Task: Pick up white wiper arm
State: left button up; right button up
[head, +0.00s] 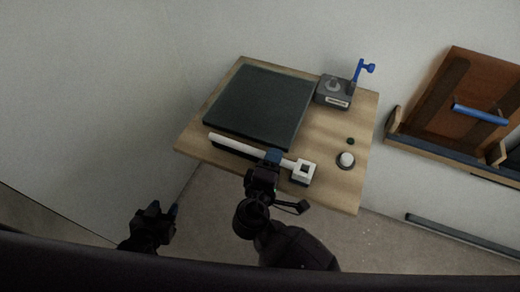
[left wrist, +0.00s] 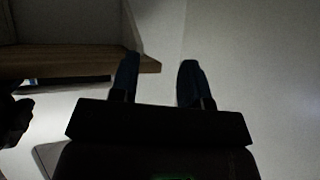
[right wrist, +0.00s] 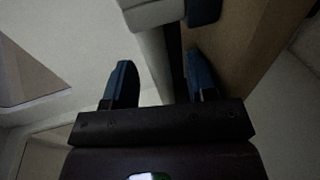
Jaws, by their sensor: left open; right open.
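The white wiper arm (head: 236,143) lies along the front edge of the wooden table, with a square, open-centred white end (head: 303,171) at its right. My right gripper (head: 268,166) is at the bar, left of the square end, and hides part of it. In the right wrist view the white bar (right wrist: 152,50) runs between the two blue-tipped fingers of my right gripper (right wrist: 160,88), which stand apart. My left gripper (head: 160,212) is open and empty, in front of the table's left part and away from it. Its separated fingers show in the left wrist view (left wrist: 159,85).
A dark flat panel (head: 258,105) covers much of the wooden table (head: 335,190). A grey box (head: 333,92) with a blue lever (head: 366,67) stands at the back right. A white knob (head: 346,160) is on the right side. A wooden rack with a blue bar (head: 480,114) is at the far right.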

jog(key=shift+c, duration=1.5)
grip_shut()
pick_arm(q)
jog(key=shift+s+a+f, duration=0.1)
jog(key=shift+s+f, duration=0.15)
jog(key=shift+s, duration=0.25)
jog(key=shift+w, duration=0.1)
